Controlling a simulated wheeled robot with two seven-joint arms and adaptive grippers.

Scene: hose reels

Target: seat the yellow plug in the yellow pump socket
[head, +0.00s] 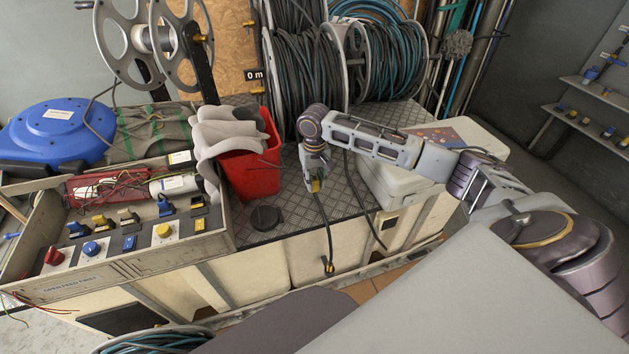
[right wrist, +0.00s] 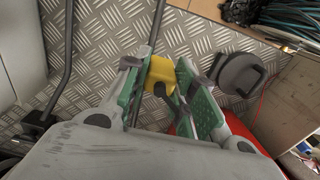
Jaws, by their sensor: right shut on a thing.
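My right gripper (head: 316,184) is over the diamond-plate bench. In the right wrist view its green-padded fingers (right wrist: 160,75) are shut on the yellow plug (right wrist: 159,71). The plug shows only as a small yellow patch in the head view (head: 315,186). A dark cable (head: 328,228) hangs from the gripper area to the bench's front edge. A control box (head: 125,262) at the left carries several blue, yellow and olive sockets, among them a yellow one (head: 101,221). I cannot tell which is the pump socket. My left gripper is not in view.
A red bucket (head: 252,172) with grey gloves (head: 225,137) stands between my right gripper and the control box. A black round lid (head: 265,217) lies on the bench. Hose reels (head: 306,72) stand behind; a pale case (head: 385,183) is right.

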